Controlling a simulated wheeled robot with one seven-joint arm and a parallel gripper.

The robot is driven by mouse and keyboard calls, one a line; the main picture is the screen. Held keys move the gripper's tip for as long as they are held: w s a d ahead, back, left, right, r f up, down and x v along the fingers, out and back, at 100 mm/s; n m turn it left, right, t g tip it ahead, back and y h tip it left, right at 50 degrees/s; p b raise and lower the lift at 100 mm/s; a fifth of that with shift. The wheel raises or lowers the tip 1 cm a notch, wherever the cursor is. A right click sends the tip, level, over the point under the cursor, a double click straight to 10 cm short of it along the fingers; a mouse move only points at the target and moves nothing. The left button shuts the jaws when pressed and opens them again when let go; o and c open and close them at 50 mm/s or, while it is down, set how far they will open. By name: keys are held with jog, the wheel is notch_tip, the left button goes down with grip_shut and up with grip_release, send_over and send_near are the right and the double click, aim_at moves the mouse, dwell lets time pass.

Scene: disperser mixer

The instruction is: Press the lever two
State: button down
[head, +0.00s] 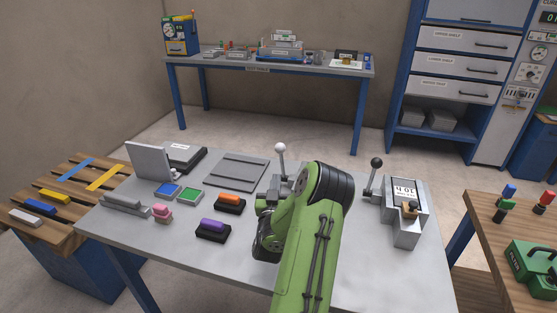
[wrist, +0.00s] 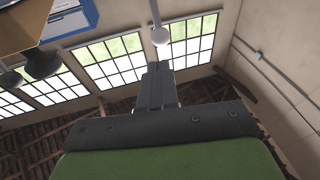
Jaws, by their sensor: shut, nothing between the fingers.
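Two ball-topped levers stand on the grey table (head: 130,220). One has a white knob (head: 280,148) and rises just left of my arm; its base is partly hidden by the arm. The other has a black knob (head: 376,162) and stands to the right, beside a grey box-shaped unit (head: 406,225) with a display. I cannot tell which is lever two. In the wrist view my gripper (wrist: 158,72) is shut and empty. The white knob (wrist: 159,35) appears just beyond the fingertips, with no clear contact. A dark knob (wrist: 42,65) shows at the left.
Left on the table are an orange block (head: 230,199), a purple block (head: 212,226), blue and green pads and a grey panel (head: 239,171). A wooden table (head: 500,225) with a green device stands right. A back table (head: 215,64) holds several items.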

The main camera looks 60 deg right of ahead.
aim_at(280, 152)
jog(key=b+x, duration=0.2)
jog(key=x, duration=0.7)
jog(key=shift+w+d, duration=0.1)
jog(key=shift+d, duration=0.3)
jog(key=shift+r, duration=0.15)
